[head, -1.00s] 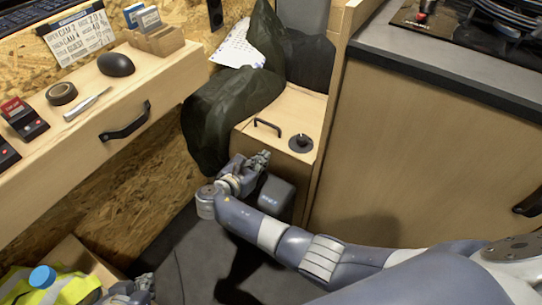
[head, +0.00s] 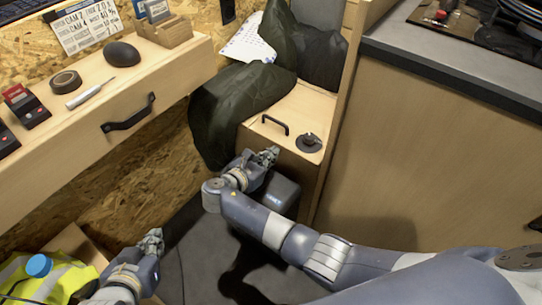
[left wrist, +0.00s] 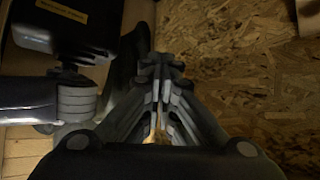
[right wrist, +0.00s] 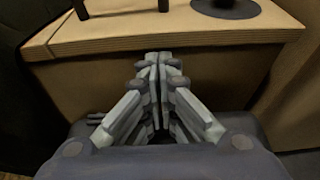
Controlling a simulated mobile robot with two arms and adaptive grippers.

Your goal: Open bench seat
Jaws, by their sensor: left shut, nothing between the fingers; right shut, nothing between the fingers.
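The bench seat (head: 290,108) is a light wooden box at the back centre. Its lid carries a black bar handle (head: 275,124) and a round black knob or latch (head: 309,142). My right gripper (head: 270,155) is shut and empty, just in front of the bench's front face and below the lid edge. In the right wrist view my right gripper (right wrist: 158,62) points at that front face, with the lid edge above it. My left gripper (head: 152,240) is shut and empty, low at the left above the floor. It also shows in the left wrist view (left wrist: 158,65).
A dark green jacket or cloth (head: 235,105) drapes over the bench's left side. A desk with a drawer handle (head: 128,113) stands left. A wooden cabinet (head: 430,150) stands right.

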